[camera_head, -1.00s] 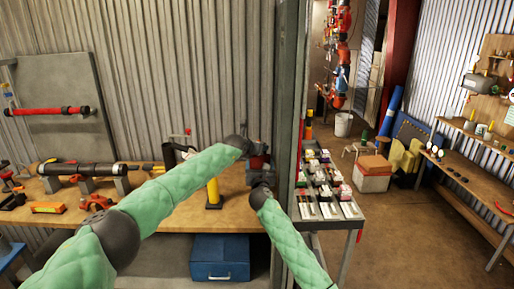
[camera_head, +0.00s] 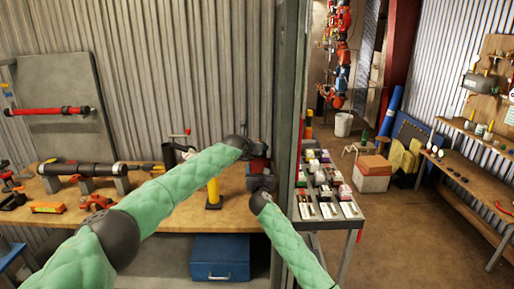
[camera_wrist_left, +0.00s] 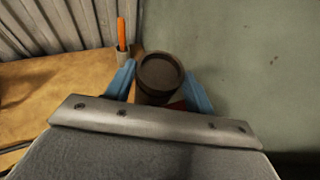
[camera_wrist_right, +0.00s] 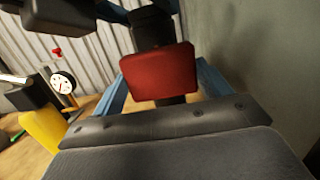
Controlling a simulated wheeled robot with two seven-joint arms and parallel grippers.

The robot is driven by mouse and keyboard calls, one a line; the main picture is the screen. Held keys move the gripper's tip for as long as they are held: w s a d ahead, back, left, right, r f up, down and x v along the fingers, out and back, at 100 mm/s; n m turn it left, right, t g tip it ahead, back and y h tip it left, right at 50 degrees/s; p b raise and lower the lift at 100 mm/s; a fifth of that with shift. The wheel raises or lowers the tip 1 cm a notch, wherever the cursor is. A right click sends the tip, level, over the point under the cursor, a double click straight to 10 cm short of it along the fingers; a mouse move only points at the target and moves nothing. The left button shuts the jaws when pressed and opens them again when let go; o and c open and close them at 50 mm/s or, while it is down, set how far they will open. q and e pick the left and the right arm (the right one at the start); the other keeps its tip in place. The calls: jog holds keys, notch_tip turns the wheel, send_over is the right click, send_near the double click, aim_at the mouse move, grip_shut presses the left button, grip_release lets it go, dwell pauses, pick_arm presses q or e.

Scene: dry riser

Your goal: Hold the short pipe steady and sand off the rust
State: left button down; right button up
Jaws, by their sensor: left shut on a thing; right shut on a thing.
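The short pipe (camera_wrist_left: 161,72) is a dark, round-ended piece between the blue fingers of my left gripper (camera_wrist_left: 160,90), which is shut on it. A red sanding block (camera_wrist_right: 160,72) sits between the blue fingers of my right gripper (camera_wrist_right: 163,90), which is shut on it. A dark upright part shows behind and below the block; I cannot tell whether the block touches the pipe. In the head view both grippers meet beside the grey post, with the red block (camera_head: 257,164) between them. Any rust is too small or hidden to make out.
The wooden bench (camera_head: 225,218) carries a yellow cylinder (camera_head: 213,192), a long dark pipe on supports (camera_head: 90,169) and several tools. A grey post (camera_head: 290,120) stands close to the right of my grippers. A table with small items (camera_head: 328,225) stands beyond it.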

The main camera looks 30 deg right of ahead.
jog(key=shift+w+d+r, duration=0.2)
jog(key=shift+r, duration=0.45)
jog(key=shift+s+a+r, duration=0.1)
jog(key=shift+s+r, duration=0.05)
jog(key=shift+r, duration=0.55)
jog(key=shift+s+a+f, duration=0.1)
jog(key=shift+f, duration=1.25)
jog(key=shift+f, duration=0.1)
jog(key=shift+f, duration=0.1)
jog(key=s+f, duration=0.1)
jog(key=s+a, duration=0.1)
jog(key=s+a+f, duration=0.1)
jog(key=s, duration=0.1)
jog(key=shift+a+f, duration=0.25)
jog(key=shift+f, duration=0.05)
jog(key=shift+s+r, duration=0.1)
jog(key=shift+r, duration=0.05)
